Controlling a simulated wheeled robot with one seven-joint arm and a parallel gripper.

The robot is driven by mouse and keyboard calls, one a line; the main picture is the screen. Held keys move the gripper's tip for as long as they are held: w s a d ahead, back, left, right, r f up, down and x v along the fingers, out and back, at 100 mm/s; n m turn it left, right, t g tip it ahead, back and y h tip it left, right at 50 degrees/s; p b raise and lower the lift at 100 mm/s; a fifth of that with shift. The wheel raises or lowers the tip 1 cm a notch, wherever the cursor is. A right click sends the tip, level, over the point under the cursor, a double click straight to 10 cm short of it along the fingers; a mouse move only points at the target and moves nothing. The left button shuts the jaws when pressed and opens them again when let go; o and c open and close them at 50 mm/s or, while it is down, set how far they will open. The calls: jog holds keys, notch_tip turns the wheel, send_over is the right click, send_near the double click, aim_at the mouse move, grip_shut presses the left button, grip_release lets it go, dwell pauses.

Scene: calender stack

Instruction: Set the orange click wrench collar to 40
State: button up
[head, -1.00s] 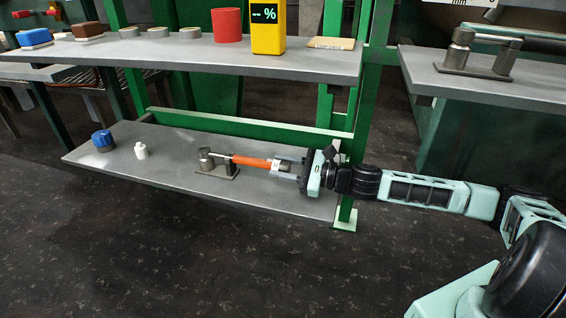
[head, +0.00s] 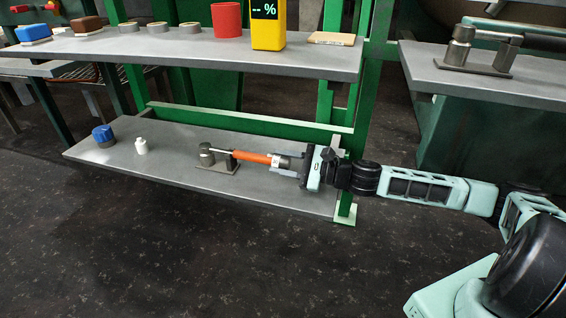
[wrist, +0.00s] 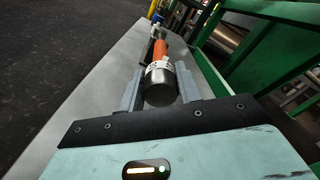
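The orange click wrench (head: 250,156) lies level above the lower grey shelf, its head end at a small metal stand (head: 214,160). In the wrist view its orange handle (wrist: 172,48) points away from me. The dark grey collar (wrist: 159,85) faces me, with a white marked band (wrist: 158,66) beside it; the numbers are too small to read. My gripper (head: 287,167) reaches in from the right. In the wrist view my gripper's fingers (wrist: 159,76) stand on both sides of the collar, with narrow gaps at its near end. Contact farther along is unclear.
The lower shelf (head: 180,171) also holds a blue-topped object (head: 103,136) and a small white bottle (head: 141,146) at left. The upper shelf (head: 300,61) hangs above, with a red cup (head: 227,20) and yellow meter (head: 268,27). A green post (head: 358,110) stands close to my arm.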

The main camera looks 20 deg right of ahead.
jog(key=o, duration=0.3)
jog(key=p+v, duration=0.4)
jog(key=v, duration=1.3)
jog(key=shift+s+d, duration=0.15)
jog(key=s+a+r+m+h+p, duration=0.2)
jog(key=s+a+r+h+p, duration=0.1)
jog(key=r+h+p, duration=0.25)
jog(key=shift+t, duration=0.4)
jog(key=b+x, duration=0.4)
jog(key=x, duration=1.4)
jog(key=shift+s+f, duration=0.1)
jog(key=shift+f, duration=0.1)
